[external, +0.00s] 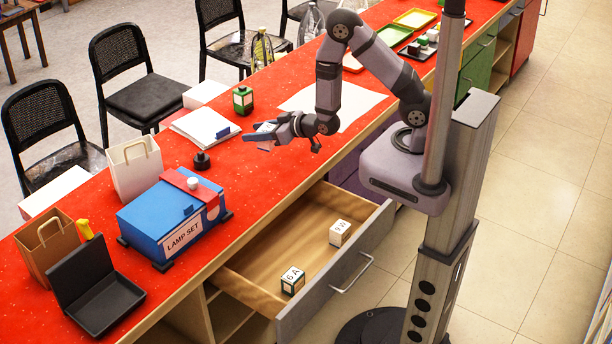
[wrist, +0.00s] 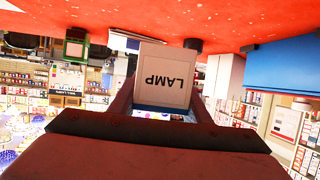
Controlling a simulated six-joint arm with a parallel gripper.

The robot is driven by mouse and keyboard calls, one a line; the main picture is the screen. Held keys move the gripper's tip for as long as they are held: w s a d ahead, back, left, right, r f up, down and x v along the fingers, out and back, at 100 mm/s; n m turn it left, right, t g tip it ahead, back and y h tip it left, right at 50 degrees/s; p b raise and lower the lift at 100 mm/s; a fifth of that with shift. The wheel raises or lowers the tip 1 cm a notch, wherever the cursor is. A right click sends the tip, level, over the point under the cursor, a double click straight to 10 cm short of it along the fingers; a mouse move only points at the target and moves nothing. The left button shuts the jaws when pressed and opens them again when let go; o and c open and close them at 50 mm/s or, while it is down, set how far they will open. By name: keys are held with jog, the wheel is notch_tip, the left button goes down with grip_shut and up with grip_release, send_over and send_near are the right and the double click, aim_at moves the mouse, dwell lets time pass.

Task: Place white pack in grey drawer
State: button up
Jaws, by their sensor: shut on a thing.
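The white pack, with LAMP printed on it, shows upside down in the wrist view (wrist: 163,78), between my fingers. In the external view the white pack (external: 266,127) is small and partly hidden by my gripper (external: 262,136). My gripper is shut on it and holds it over the red counter, to the left of my arm. The grey drawer (external: 345,272) is pulled open below the counter's front edge, to the lower right of my gripper. Two small white boxes sit inside: one marked 6 A (external: 292,281), the other (external: 340,233) farther back.
The red counter (external: 240,185) holds a blue LAMP SET box (external: 165,225), a black knob-topped item (external: 202,161), a white book-like stack (external: 204,127), a green box (external: 243,99) and a white bag (external: 134,167). The drawer's middle floor is bare.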

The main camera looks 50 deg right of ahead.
jog(key=s+a+f+n+g+y, duration=0.1)
jog(key=a+n+y, duration=0.1)
jog(key=a, duration=0.1)
jog(key=s+a+f+n+g+y, duration=0.1)
jog(key=s+a+n+y, duration=0.1)
jog(key=a, duration=0.2)
jog(key=s+a+f+n+g+y+b, duration=0.1)
jog(key=s+a+n+y, duration=0.1)
jog(key=a, duration=0.2)
jog(key=shift+a+f, duration=0.25)
jog(key=s+a+f+n+g+y, duration=0.1)
jog(key=s+a+n+g, duration=0.1)
jog(key=s, duration=0.1)
jog(key=s+a+n+g+y, duration=0.2)
jog(key=s, duration=0.1)
jog(key=s+a+f+n+g+y+b, duration=0.1)
jog(key=s+a+n, duration=0.1)
jog(key=s+a, duration=0.1)
jog(key=shift+f+g, duration=0.35)
jog(key=shift+g, duration=0.05)
jog(key=s+a+f+n+g, duration=0.1)
jog(key=s+n+g, duration=0.1)
jog(key=s+g, duration=0.15)
jog(key=n+g+y+b, duration=0.1)
jog(key=n+b, duration=0.1)
jog(key=b, duration=0.4)
send_over(301, 267)
notch_tip(301, 267, down, 7)
jog(key=shift+f+b, duration=0.55)
jog(key=shift+f, duration=4.35)
